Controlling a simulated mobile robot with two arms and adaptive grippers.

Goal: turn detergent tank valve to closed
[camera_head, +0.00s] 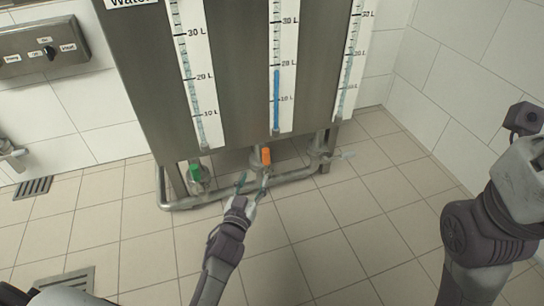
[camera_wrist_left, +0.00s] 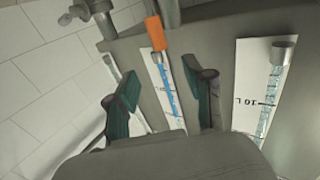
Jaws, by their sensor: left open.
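The steel tank unit (camera_head: 235,60) has three outlet valves below its gauges. The left valve has a green handle (camera_head: 195,170), and the middle one has an orange handle (camera_head: 266,156) below the gauge with blue liquid. The right valve (camera_head: 322,152) looks grey. No detergent label is readable. My left gripper (camera_head: 252,186) is open, low in front of the orange handle. In the left wrist view, the orange handle (camera_wrist_left: 155,33) shows beyond and between the spread teal-padded fingers (camera_wrist_left: 160,85), apparently not touched.
A grey pipe (camera_head: 290,177) runs low along the unit's front. A switch panel (camera_head: 45,47) is on the left wall, and floor drains (camera_head: 33,188) lie at left. A tiled wall (camera_head: 470,75) closes the right. The tiled floor ahead is clear.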

